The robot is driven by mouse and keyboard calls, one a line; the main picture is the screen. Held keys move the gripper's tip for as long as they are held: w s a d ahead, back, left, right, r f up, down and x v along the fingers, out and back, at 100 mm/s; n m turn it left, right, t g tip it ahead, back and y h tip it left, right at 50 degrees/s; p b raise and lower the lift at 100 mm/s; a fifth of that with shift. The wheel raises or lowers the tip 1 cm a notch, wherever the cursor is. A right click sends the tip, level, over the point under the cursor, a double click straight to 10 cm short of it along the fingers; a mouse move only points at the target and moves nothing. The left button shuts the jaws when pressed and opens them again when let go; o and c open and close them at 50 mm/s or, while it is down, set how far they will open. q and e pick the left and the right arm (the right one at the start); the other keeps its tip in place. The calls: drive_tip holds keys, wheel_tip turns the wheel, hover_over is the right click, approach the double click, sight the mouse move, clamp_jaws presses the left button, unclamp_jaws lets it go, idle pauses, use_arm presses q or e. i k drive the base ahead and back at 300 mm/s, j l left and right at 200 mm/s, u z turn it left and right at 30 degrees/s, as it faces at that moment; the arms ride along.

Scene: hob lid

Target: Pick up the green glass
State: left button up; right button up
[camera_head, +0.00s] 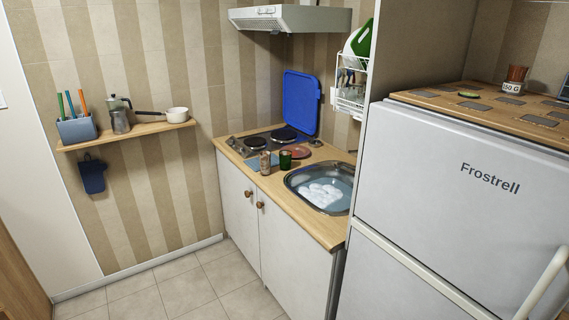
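The green glass (285,160) stands upright on the wooden counter, between the hob and the sink. A pale brownish glass (265,163) stands just left of it, nearer the counter's front edge. The two glasses are close together. Neither of my grippers shows in the head view.
A two-plate hob (265,139) with its blue lid (301,103) raised lies behind the glasses. A sink (337,205) with white foam is to the right. A reddish round item (300,152) lies beside the green glass. The tall fridge (455,190) bounds the right; floor is clear.

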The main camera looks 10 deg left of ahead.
sight(285, 161)
drive_tip(key=i+j+u, duration=0.1)
drive_tip(key=i+j, duration=0.35)
drive_tip(key=i+j+u, duration=0.1)
drive_tip(key=i+j, duration=0.35)
drive_tip(key=i+j+u, duration=0.1)
drive_tip(key=i+j, duration=0.3)
drive_tip(key=i, duration=0.15)
drive_tip(key=i+j+u, duration=0.1)
drive_tip(key=i+j, duration=0.25)
drive_tip(key=i, duration=0.2)
drive_tip(key=i+j+u, duration=0.1)
drive_tip(key=i+j, duration=0.2)
drive_tip(key=i, duration=0.2)
drive_tip(key=i+j+u, duration=0.1)
drive_tip(key=i+j, duration=0.15)
drive_tip(key=i, duration=0.3)
drive_tip(key=i+l, duration=0.15)
drive_tip(key=l, duration=0.15)
drive_tip(key=i+l, duration=0.1)
drive_tip(key=l, duration=0.2)
